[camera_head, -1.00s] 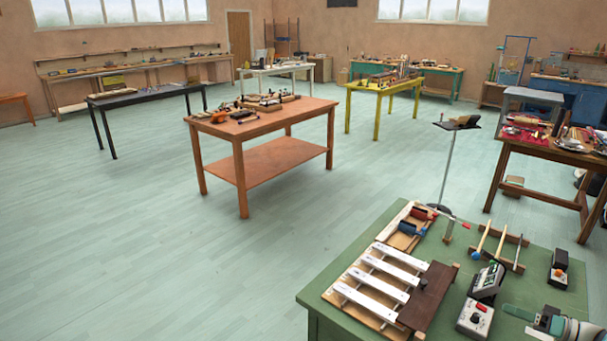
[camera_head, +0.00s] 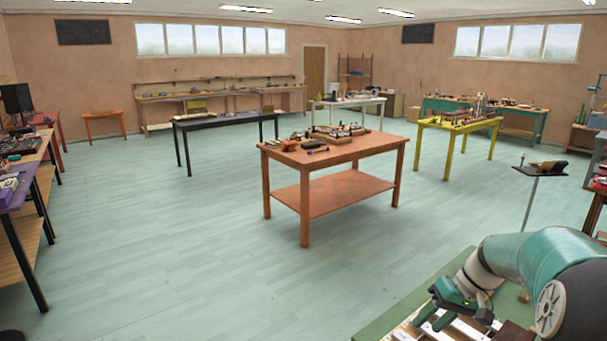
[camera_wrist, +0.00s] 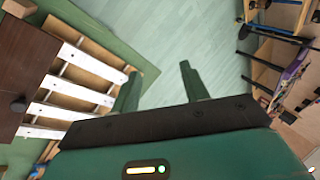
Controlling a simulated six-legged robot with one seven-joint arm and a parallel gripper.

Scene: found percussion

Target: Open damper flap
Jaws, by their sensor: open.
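The damper flap, a dark brown board (camera_wrist: 28,68) with a dark round knob, lies over one end of the white bars (camera_wrist: 72,92) at the left of the wrist view. It looks lowered over them. In the head view only a brown sliver of it (camera_head: 515,334) shows at the bottom edge, behind my arm. My gripper (camera_wrist: 158,74) is open and empty, its two green fingers apart. In the wrist view the flap is left of the fingers, not between them. In the head view my gripper (camera_head: 434,318) hangs over the bars, apart from the flap.
The bars sit on a wooden frame on a green table (camera_head: 402,308), mostly cut off at lower right. A thin stand (camera_head: 540,170) with a small dark top is behind it. An orange-brown table (camera_head: 340,150) stands mid-room, with open floor around it.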

